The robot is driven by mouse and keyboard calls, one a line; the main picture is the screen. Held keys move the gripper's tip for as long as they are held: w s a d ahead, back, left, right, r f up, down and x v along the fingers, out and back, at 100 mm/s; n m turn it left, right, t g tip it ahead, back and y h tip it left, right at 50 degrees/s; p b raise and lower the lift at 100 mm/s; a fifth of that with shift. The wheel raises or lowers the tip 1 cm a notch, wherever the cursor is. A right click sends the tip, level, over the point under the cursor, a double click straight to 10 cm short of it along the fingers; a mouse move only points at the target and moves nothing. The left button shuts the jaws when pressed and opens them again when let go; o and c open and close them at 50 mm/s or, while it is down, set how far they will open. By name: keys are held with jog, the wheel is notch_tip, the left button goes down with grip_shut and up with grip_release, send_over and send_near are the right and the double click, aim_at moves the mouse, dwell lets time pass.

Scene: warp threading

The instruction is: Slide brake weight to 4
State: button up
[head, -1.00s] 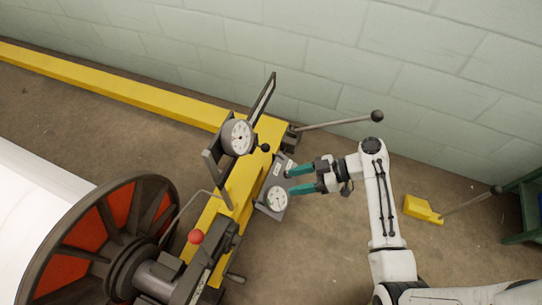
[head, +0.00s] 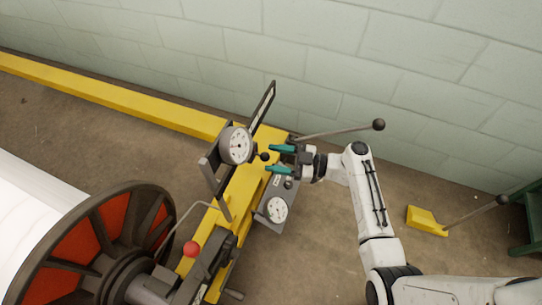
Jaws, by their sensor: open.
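My gripper (head: 269,158) is open, with its two teal fingers pointing left. A small black ball knob (head: 264,157) shows at the opening between the fingertips, one finger above it and one below in the picture. The jaws are not closed on it; I cannot tell whether they touch it. The knob is beside a dark round housing with a white dial (head: 238,146) on the yellow frame (head: 243,187). A dark slotted bar (head: 262,104) slants up and right from there. I cannot make out which part is the brake weight, nor any number 4.
A grey box with a second dial (head: 277,209) is below my gripper. A long ball-ended lever (head: 345,130) reaches right, above my gripper. A red knob (head: 191,249) and spoked drum flange (head: 95,245) are lower left. A yellow pedal (head: 426,220) is on the floor at right.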

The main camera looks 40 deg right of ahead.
jog(key=shift+x, duration=0.9)
grip_shut()
